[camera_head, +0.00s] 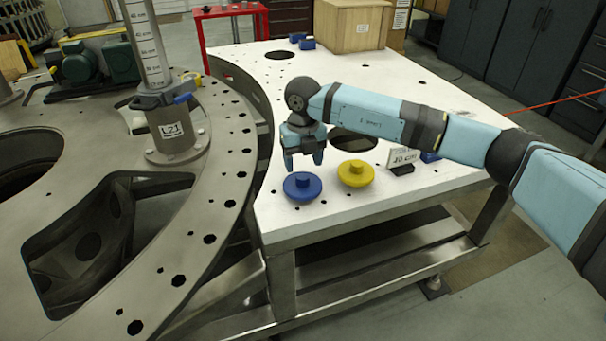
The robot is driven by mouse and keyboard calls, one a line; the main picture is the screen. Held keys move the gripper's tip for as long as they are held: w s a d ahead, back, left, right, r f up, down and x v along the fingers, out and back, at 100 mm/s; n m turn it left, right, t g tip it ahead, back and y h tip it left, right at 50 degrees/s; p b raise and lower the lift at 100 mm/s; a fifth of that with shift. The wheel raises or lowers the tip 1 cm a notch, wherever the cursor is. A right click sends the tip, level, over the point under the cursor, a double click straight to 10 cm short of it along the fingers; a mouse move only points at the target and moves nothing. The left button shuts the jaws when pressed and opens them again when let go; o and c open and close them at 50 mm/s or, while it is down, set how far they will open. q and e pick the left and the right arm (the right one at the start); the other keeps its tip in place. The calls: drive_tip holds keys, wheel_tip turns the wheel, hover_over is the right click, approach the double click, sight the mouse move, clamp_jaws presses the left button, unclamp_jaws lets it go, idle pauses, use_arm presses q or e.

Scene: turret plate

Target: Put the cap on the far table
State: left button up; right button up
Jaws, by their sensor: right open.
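Two round caps with knobs on top sit on the white table (440,110), near its front left corner. One cap is blue (302,192) and the other is yellow (356,179), to the right of the blue one. My right gripper (304,162) is open and points down just above the blue cap, apart from it. Nothing shows between its fingers. My left gripper is not in view. I cannot tell which table is the far one; a small red table (203,32) stands at the back.
A grey turret plate (225,130) with holes and a ruled post (147,45) fills the left. A sign (403,157) stands right of the yellow cap. A wooden box (349,27) and blue blocks (306,43) are at the white table's back. Dark cabinets (540,45) stand at right.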

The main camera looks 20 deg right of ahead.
sight(303, 176)
wheel_tip(303, 176, up, 7)
drive_tip(key=s+a+f+n+g+y, duration=0.1)
drive_tip(key=s+a+f+g+y, duration=0.1)
drive_tip(key=s+a+f+y, duration=0.35)
drive_tip(key=s+a+f+n+g+y, duration=0.1)
drive_tip(key=s+a+f+n+y, duration=0.15)
drive_tip(key=s+a, duration=0.55)
drive_tip(key=s+a+r+m+y, duration=0.6)
drive_tip(key=a+y, duration=0.3)
drive_tip(key=y, duration=0.3)
drive_tip(key=d+f+m+t+h, duration=0.4)
drive_tip(key=d+f+m+t, duration=0.25)
drive_tip(key=m+t, duration=0.45)
drive_tip(key=d+f+m+t+h, duration=0.6)
drive_tip(key=m+t, duration=0.3)
drive_tip(key=m, duration=0.3)
drive_tip(key=s+d+f+m+g+h, duration=0.3)
drive_tip(key=s+f, duration=0.4)
drive_tip(key=f, duration=0.3)
drive_tip(key=s+d+f+m+g+h, duration=0.3)
drive_tip(key=s+d+f+m, duration=0.2)
drive_tip(key=s+f, duration=0.3)
wheel_tip(303, 176, down, 2)
drive_tip(key=shift+d+f+h+b, duration=0.3)
drive_tip(key=shift+d+h, duration=0.1)
drive_tip(key=shift+d, duration=0.5)
